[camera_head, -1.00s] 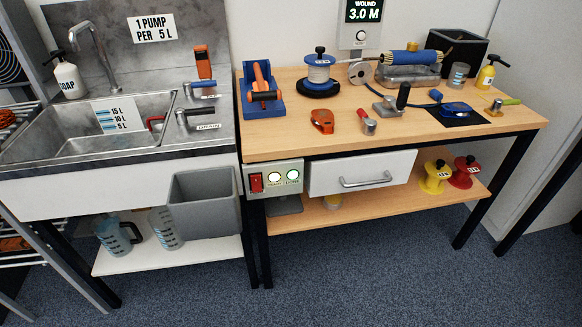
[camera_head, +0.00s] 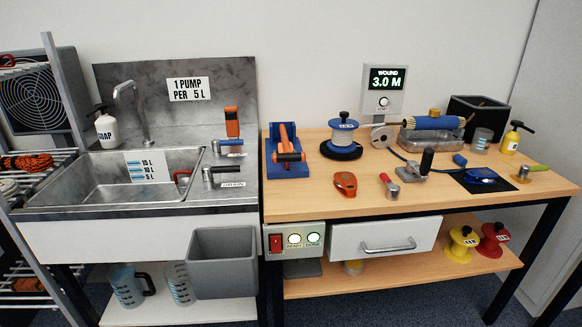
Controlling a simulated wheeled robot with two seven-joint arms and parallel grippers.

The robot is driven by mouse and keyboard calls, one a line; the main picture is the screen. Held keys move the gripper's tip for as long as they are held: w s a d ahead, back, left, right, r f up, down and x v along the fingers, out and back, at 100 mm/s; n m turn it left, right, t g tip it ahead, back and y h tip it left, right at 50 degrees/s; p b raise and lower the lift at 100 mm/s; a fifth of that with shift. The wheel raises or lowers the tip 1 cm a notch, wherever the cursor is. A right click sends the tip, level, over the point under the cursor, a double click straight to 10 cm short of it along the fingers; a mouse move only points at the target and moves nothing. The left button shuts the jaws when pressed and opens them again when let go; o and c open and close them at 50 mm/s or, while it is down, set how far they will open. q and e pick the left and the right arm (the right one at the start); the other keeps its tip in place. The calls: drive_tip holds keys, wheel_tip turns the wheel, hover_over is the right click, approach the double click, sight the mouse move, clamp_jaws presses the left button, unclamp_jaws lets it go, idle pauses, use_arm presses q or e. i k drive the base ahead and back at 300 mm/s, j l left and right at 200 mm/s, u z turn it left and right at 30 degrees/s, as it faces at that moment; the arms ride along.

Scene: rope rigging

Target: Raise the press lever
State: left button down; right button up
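A blue press-like device (camera_head: 287,171) stands at the left end of the wooden bench. Its orange lever (camera_head: 284,138) has a dark cross handle with an orange end, low near the front of the base. The lever looks lowered, though its exact angle is hard to tell from here. Nothing touches it. Neither of my grippers shows in the head view.
A sink (camera_head: 125,180) with a soap bottle (camera_head: 106,128) is left of the bench. A spool (camera_head: 343,135), an orange tool (camera_head: 345,184), a black-handled device (camera_head: 416,166) and a display (camera_head: 385,80) are to the right. The bench front has free room.

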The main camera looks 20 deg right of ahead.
sight(286, 148)
drive_tip(key=i+l+u, duration=0.1)
drive_tip(key=l+u, duration=0.15)
drive_tip(key=i+l+u, duration=0.1)
drive_tip(key=l+u, duration=0.35)
drive_tip(key=l, duration=0.25)
drive_tip(key=i, duration=0.05)
